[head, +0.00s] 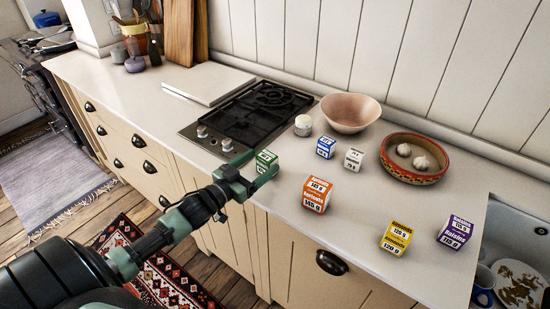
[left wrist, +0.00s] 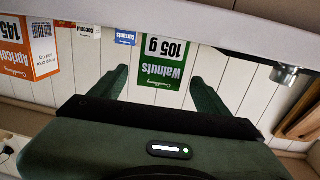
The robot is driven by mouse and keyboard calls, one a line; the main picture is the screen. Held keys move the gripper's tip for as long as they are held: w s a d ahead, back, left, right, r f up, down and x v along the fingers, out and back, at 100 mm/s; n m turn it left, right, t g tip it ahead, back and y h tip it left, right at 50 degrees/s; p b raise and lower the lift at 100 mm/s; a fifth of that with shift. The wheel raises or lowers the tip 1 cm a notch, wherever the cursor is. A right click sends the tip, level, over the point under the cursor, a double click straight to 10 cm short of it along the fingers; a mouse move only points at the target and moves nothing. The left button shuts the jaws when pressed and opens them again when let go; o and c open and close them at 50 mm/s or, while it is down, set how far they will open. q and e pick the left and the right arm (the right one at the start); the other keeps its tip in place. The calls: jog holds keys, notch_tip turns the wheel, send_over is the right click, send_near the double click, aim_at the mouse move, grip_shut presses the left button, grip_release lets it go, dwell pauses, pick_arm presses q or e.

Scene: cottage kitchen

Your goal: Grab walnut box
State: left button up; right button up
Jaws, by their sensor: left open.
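The walnut box (head: 267,159) is a small green and white carton standing near the counter's front edge, to the right of the stove. My right gripper is not in view.
An orange apricots box (head: 316,194) stands right of the walnut box. Blue (head: 326,147) and white (head: 353,159) boxes stand behind. Yellow (head: 396,237) and purple (head: 456,232) boxes stand farther right. A stove (head: 246,118), a pink bowl (head: 350,112) and a garlic dish (head: 414,178) flank the back.

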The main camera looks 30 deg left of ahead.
aim_at(273, 154)
pick_arm(q)
jog(key=shift+w+d+r, duration=0.1)
jog(key=shift+w+r, duration=0.05)
jog(key=shift+w, duration=0.65)
jog(key=w, duration=0.1)
jog(key=w+p, duration=0.1)
jog(key=w, duration=0.1)
jog(key=w+f, duration=0.1)
jog(key=shift+w+d, duration=0.2)
jog(key=shift+d, duration=0.2)
jog(key=shift+w, duration=0.15)
jog(key=shift+c, duration=0.9)
jog(key=c, duration=1.4)
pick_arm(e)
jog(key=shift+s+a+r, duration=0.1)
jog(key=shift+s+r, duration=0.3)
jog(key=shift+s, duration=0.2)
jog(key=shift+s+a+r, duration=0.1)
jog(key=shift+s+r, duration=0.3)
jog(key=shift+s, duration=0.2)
pick_arm(q)
jog(key=shift+o, duration=0.2)
jog(key=shift+r, duration=0.1)
